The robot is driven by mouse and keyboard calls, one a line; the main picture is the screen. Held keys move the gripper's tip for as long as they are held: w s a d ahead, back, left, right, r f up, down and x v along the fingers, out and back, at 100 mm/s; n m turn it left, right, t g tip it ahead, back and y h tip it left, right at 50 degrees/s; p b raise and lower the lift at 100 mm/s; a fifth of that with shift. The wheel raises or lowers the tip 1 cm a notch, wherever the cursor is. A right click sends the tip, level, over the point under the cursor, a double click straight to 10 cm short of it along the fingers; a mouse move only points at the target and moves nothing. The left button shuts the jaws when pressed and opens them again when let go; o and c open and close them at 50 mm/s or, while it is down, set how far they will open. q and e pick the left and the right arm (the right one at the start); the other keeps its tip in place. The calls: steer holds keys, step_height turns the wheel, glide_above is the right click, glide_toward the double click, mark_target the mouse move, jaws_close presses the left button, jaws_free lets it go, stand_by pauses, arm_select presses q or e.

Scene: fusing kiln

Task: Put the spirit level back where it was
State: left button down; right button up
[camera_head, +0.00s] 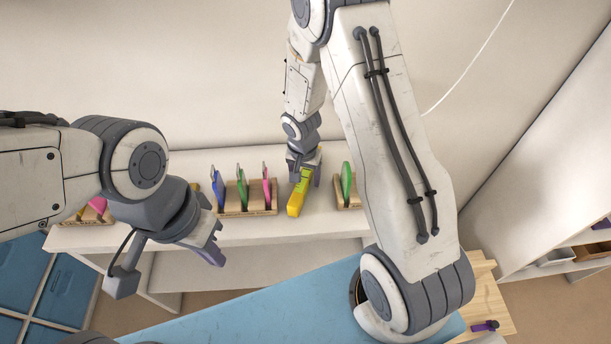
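The spirit level (297,200) is a yellow bar with a greenish part near its upper end. It is at the white shelf, in the gap between two wooden racks, and points toward me. My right gripper (304,178) comes down from above with its fingers on either side of the level's far end, closed on it. I cannot tell whether the level touches the shelf. My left gripper (168,268) is at the left, in front of the shelf, with its fingers wide apart and nothing between them.
A wooden rack (248,211) with blue, green and pink upright pieces stands left of the level. Another rack (345,205) with a green piece stands close on its right, partly behind my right arm. The white shelf (225,234) has a bare front strip. A blue surface (270,305) lies nearer.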

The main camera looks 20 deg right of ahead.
mark_target(303, 178)
steer(key=shift+r, duration=0.15)
step_height(303, 178, up, 12)
steer(key=s+a, duration=0.1)
steer(key=s+a+r+n, duration=0.2)
steer(key=s+a+n, duration=0.2)
steer(key=s, duration=0.3)
steer(key=s+a+r+n+y, duration=0.1)
steer(key=s+a+r+n, duration=0.2)
steer(key=s+n, duration=0.3)
steer(key=s+a+r+n+g, duration=0.1)
steer(key=s+a+r+n, duration=0.2)
steer(key=s, duration=0.6)
steer(key=a+n, duration=0.2)
steer(key=a, duration=0.1)
steer(key=shift+s+r+y+b, duration=0.25)
steer(key=shift+s+y+b, duration=0.1)
steer(key=shift+y, duration=0.05)
